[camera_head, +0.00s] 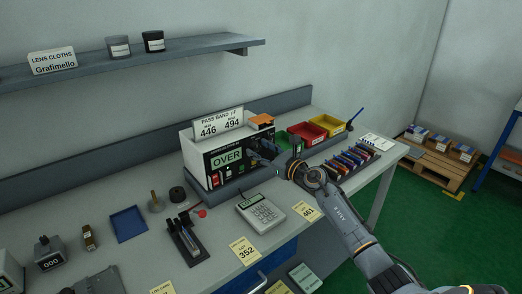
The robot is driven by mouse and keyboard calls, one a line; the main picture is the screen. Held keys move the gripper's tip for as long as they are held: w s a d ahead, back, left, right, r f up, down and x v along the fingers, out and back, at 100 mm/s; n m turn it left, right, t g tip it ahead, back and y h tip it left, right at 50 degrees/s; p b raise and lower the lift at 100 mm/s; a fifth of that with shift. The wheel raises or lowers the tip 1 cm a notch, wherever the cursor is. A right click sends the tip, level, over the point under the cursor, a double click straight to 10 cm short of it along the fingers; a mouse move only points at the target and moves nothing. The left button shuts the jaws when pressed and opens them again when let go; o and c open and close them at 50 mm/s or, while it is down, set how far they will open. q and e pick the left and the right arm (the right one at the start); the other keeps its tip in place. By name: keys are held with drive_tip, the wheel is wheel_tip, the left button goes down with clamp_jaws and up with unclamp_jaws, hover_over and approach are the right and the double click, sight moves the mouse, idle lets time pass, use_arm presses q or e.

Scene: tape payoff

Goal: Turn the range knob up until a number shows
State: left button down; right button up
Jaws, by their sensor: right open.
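The meter (207,155) is a white and black box at the back of the bench. Its green display (227,158) reads OVER. A card (218,123) on top reads PASS BAND with 446 and 494. My right gripper (257,161) is open at the right part of the meter's front, its fingers pointing at the panel. I cannot make out the range knob; the gripper covers that part of the panel. I cannot tell whether the fingers touch anything. My left gripper is not in view.
A calculator-like keypad (260,212) stands in front of the meter. Red (306,134) and yellow bins (328,124) and a rack of coloured parts (354,158) lie to the right, close to my right arm. A blue tray (128,224) and a pen holder (186,240) are left.

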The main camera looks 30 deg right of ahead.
clamp_jaws()
drive_tip(key=shift+m, duration=0.4)
drive_tip(key=m+p, duration=0.1)
drive_tip(key=m, duration=0.4)
drive_tip(key=shift+m+t, duration=0.3)
drive_tip(key=m+h+p, duration=0.1)
drive_tip(key=m, duration=0.4)
drive_tip(key=shift+f+m, duration=0.1)
drive_tip(key=shift+m, duration=0.3)
